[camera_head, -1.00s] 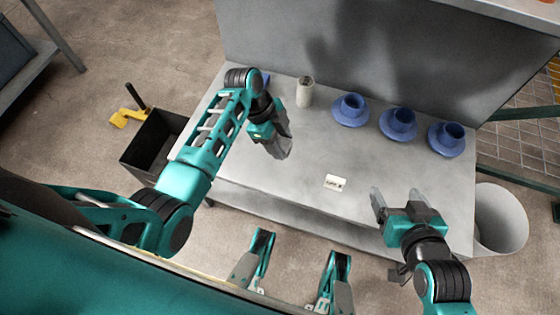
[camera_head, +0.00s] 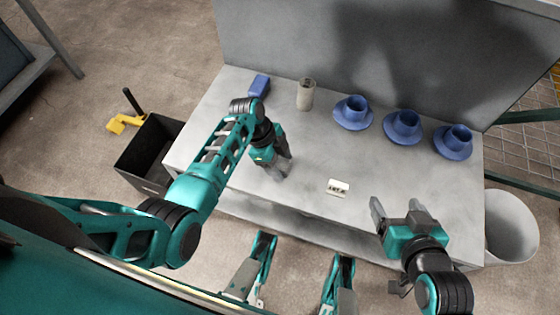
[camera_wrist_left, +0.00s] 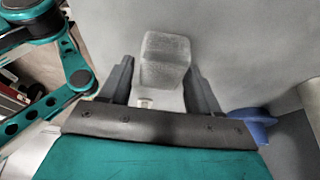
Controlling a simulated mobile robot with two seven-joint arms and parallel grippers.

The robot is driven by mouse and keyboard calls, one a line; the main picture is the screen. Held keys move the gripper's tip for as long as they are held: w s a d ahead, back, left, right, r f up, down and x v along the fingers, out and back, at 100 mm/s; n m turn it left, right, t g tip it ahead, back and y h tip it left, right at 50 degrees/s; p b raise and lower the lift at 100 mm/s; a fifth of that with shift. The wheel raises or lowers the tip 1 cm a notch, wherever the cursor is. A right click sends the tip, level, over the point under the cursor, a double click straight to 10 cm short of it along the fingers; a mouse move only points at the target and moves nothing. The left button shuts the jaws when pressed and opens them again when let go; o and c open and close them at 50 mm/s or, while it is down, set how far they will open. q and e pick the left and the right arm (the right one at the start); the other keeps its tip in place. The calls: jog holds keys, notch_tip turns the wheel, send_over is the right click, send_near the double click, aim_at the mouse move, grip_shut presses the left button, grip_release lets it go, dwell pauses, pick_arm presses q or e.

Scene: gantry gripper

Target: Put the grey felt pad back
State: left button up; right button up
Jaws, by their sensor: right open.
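The grey felt pad (camera_wrist_left: 165,60) shows in the left wrist view as a pale, fuzzy block between the two fingers of my left gripper (camera_wrist_left: 160,75). The gripper appears shut on it. In the head view my left gripper (camera_head: 281,168) points down over the left-middle part of the table, and its fingers largely hide the pad. I cannot tell whether the pad touches the table. My right gripper (camera_head: 392,208) is open and empty near the table's front right edge.
On the grey table (camera_head: 215,100) stand a blue block (camera_head: 259,86), a grey cylinder (camera_head: 306,94) and three blue flanged parts (camera_head: 403,126) along the back. A small white label (camera_head: 338,188) lies near the front. A dark bin (camera_head: 150,155) and a white bin (camera_head: 510,228) flank the table.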

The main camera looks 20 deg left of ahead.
pick_arm(q)
jog(key=shift+o, duration=1.1)
jog(key=p+v, duration=0.5)
jog(key=v, duration=0.7)
jog(key=s+a+f+n+t+y, duration=0.1)
jog(key=s+f+n+t+y, duration=0.15)
jog(key=s+n+t, duration=0.35)
jog(key=s+d+r+n+t, duration=0.3)
jog(key=s+r+n+t, duration=0.1)
jog(key=r+n, duration=0.4)
jog(key=shift+n+t+h, duration=0.45)
jog(key=shift+n+t, duration=0.05)
jog(key=shift+n, duration=0.3)
jog(key=shift+r, duration=0.15)
